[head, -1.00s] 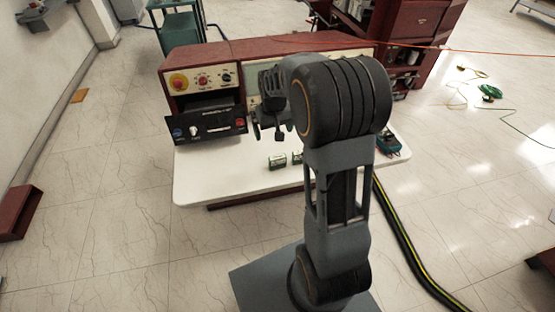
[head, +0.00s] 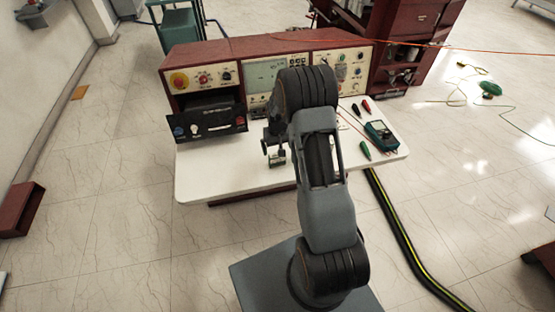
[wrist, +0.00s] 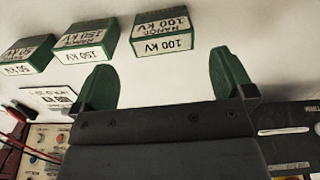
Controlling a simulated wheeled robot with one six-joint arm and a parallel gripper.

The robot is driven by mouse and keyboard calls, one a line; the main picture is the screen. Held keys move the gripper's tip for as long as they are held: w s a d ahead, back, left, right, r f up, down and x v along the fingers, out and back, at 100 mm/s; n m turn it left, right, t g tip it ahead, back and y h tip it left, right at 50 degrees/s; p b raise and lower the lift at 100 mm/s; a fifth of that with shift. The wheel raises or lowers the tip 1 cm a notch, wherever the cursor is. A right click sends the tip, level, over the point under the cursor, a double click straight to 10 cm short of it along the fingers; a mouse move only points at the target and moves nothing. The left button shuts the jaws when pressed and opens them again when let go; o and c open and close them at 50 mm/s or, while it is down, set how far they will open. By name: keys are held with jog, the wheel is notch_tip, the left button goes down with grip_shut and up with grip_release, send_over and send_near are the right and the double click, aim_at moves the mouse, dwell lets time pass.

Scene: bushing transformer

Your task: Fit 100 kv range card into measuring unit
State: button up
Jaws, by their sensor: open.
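The 100 kV range card (wrist: 166,44), a small green block with white printed faces, stands on the white table in the wrist view. Its lettering appears upside down. My gripper (wrist: 167,80) is open and empty, its two green-padded fingers spread on either side of the space in front of this card, apart from it. In the head view my gripper (head: 273,147) is low over the table, and a small green-and-white block (head: 277,161) shows by it. The console with a meter face (head: 266,73) stands behind; my arm hides part of it.
The 150 kV card (wrist: 86,45) and 50 kV card (wrist: 28,55) stand beside the 100 kV card. A black knobbed panel (head: 210,123) juts out at the console's left. A teal multimeter (head: 382,135) and probes lie on the right. The table's front left is clear.

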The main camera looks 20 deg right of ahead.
aim_at(277, 160)
jog(key=shift+s+a+f+p, duration=0.1)
jog(key=shift+f+p, duration=0.35)
jog(key=shift+f, duration=0.9)
jog(key=shift+s+a+f+p, duration=0.1)
jog(key=shift+f+p, duration=0.3)
jog(key=shift+f, duration=0.9)
jog(key=c, duration=1)
jog(key=shift+o, duration=0.2)
jog(key=shift+r, duration=0.1)
